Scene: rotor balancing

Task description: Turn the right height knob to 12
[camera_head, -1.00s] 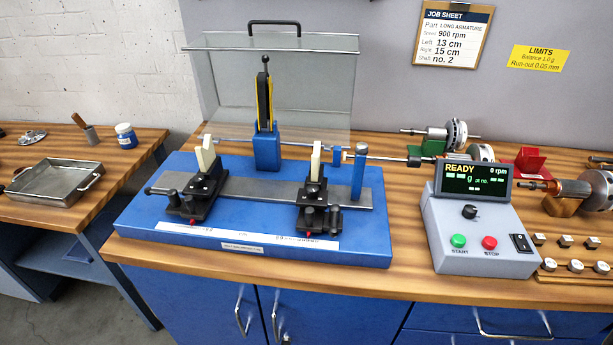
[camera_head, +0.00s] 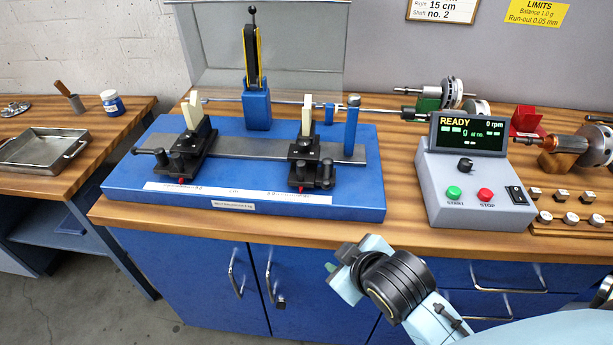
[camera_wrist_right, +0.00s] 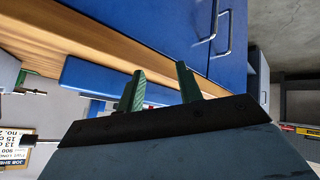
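The right support (camera_head: 307,150) is a black stand with a cream upright (camera_head: 306,116) on the blue balancing base (camera_head: 345,198). Dark knobs (camera_head: 326,172) sit at its front; I cannot tell which sets height, and no setting is readable. The matching left support (camera_head: 192,150) stands apart to its left. My right gripper (camera_head: 331,268) is in front of the bench, below and to the right of the right support, touching nothing visible. In the right wrist view its two green fingers (camera_wrist_right: 160,80) are spread and empty. My left gripper is not in view.
The control box (camera_head: 470,185) stands right of the base and reads READY, 0 rpm. A clear guard (camera_head: 300,60) is behind the supports. Rotors (camera_head: 590,145) lie at right. The bench's front edge (camera_head: 300,232) lies between my right gripper and the base.

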